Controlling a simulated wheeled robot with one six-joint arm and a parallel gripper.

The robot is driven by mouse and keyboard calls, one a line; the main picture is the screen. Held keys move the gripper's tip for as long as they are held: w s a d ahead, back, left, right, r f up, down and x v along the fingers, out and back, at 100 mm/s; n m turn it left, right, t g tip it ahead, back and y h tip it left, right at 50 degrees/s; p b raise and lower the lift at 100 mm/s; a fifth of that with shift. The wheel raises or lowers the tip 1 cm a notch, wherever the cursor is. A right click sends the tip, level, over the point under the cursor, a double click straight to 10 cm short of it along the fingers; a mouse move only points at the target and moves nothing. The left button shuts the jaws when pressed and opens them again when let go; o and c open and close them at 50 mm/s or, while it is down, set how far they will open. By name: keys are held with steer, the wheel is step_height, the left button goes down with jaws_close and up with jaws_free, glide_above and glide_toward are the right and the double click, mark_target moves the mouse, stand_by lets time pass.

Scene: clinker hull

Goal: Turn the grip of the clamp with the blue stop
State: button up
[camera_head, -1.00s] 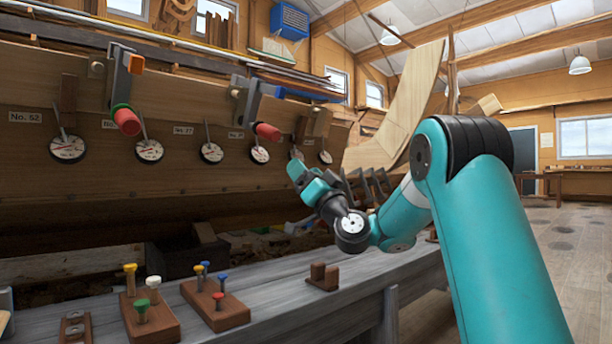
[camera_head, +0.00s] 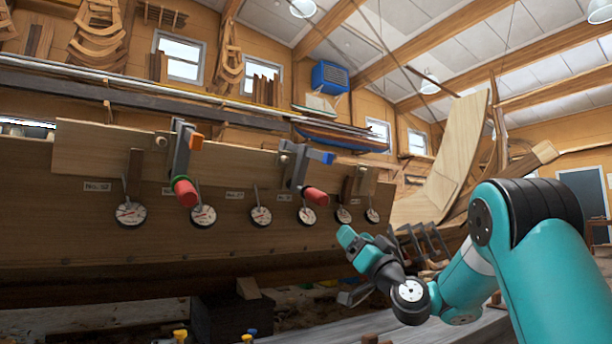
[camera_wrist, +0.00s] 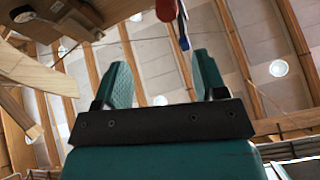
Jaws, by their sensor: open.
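The clamp with the blue stop (camera_head: 328,158) hangs on the upper edge of the hull plank, right of centre in the head view. Its red grip (camera_head: 315,196) points down toward the camera. My gripper (camera_wrist: 162,80) is open and empty, its two teal fingers apart in the wrist view. In the head view my gripper (camera_head: 352,242) is below and right of the red grip, clear of it. At the top of the wrist view, beyond the fingers, are a red piece (camera_wrist: 166,9) and a blue piece (camera_wrist: 184,43), probably this clamp's.
A second clamp with an orange stop (camera_head: 196,142) and red grip with a green collar (camera_head: 184,192) hangs to the left. Several dial gauges (camera_head: 260,217) line the plank (camera_head: 80,225). A grey bench (camera_head: 395,324) runs below my arm.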

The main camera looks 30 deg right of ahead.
step_height(320, 180, up, 4)
steer(key=w+d+n+g+p, duration=0.1)
steer(key=d+g+p, duration=0.1)
steer(key=p, duration=0.8)
steer(key=n+g+y+p, duration=0.2)
steer(key=g+y+p, duration=0.3)
steer(key=p, duration=2)
glide_toward(325, 199)
steer(key=shift+g+h, duration=0.4)
steer(key=shift+h, duration=0.2)
steer(key=p+x, duration=0.3)
steer(key=x, duration=0.1)
steer(key=p+x, duration=0.3)
steer(key=x, duration=0.1)
steer(key=r+p+x, duration=0.1)
steer(key=p+x, duration=0.2)
steer(key=x, duration=0.2)
steer(key=shift+s+a, duration=0.1)
steer(key=shift+a, duration=0.05)
steer(key=c, duration=0.9)
steer(key=shift+b, duration=0.3)
